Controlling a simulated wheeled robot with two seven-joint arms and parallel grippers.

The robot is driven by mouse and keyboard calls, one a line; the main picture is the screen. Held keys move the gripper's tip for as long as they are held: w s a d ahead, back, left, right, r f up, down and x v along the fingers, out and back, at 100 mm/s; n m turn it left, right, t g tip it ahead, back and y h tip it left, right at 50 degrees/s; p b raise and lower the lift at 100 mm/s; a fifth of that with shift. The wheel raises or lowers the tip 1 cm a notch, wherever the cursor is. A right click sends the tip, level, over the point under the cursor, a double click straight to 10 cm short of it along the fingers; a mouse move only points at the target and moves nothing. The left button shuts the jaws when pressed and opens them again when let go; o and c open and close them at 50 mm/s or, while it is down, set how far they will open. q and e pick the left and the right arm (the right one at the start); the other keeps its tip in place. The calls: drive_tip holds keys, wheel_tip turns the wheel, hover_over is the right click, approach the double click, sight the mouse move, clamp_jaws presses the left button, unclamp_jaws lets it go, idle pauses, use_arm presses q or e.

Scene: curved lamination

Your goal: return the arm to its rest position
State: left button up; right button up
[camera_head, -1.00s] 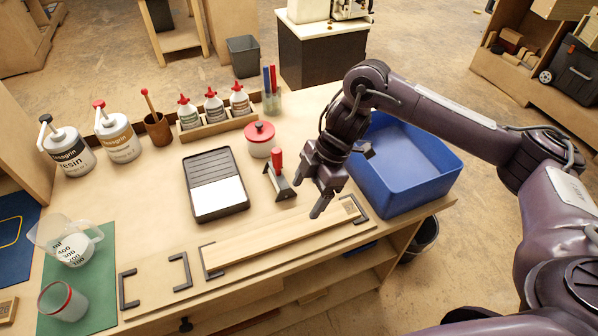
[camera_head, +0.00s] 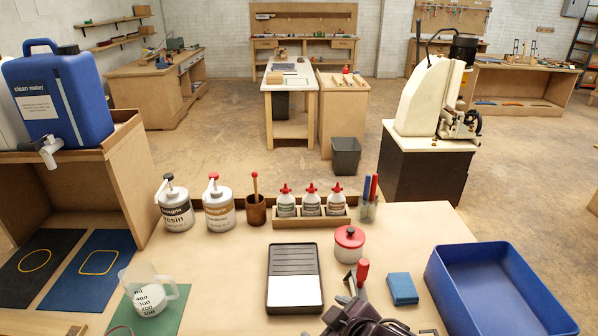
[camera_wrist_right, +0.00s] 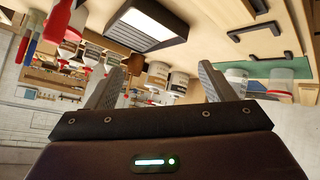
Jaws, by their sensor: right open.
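My right arm's gripper end (camera_head: 362,318) shows only in part at the bottom edge of the head view, just in front of the red-handled tool (camera_head: 361,272). Its fingertips are unclear there. In the right wrist view my right gripper (camera_wrist_right: 157,85) has its two grey fingers wide apart with nothing between them. My left arm is in neither view. The wooden strips and black brackets at the table front are below the head view. Black brackets (camera_wrist_right: 263,31) show at the upper right of the wrist view.
A blue bin (camera_head: 500,290) stands at the table's right, with a blue block (camera_head: 402,288) left of it. A black tray (camera_head: 294,262), red-lidded pot (camera_head: 349,244), bottle rack (camera_head: 311,221), pump bottles (camera_head: 176,207) and measuring jug (camera_head: 150,290) stand on the table.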

drive_tip(key=s+d+f+m+g+h, duration=0.2)
drive_tip(key=s+d+f+m+g, duration=0.15)
drive_tip(key=s+d, duration=0.35)
drive_tip(key=s+d+f+m+g+h, duration=0.2)
drive_tip(key=s+d+f+m, duration=0.1)
drive_tip(key=s+d+m, duration=0.3)
wheel_tip(320, 180, down, 31)
drive_tip(key=s+d+n+g+b, duration=0.1)
drive_tip(key=s+n, duration=0.1)
drive_tip(key=s+d+f, duration=0.1)
drive_tip(key=s+f, duration=0.8)
drive_tip(key=s, duration=0.1)
drive_tip(key=s+d+f+g+b, duration=0.1)
drive_tip(key=s+d+f, duration=0.1)
drive_tip(key=s+f, duration=0.7)
drive_tip(key=shift+s+d+f, duration=0.25)
drive_tip(key=shift+s+f, duration=0.15)
drive_tip(key=shift+f, duration=0.05)
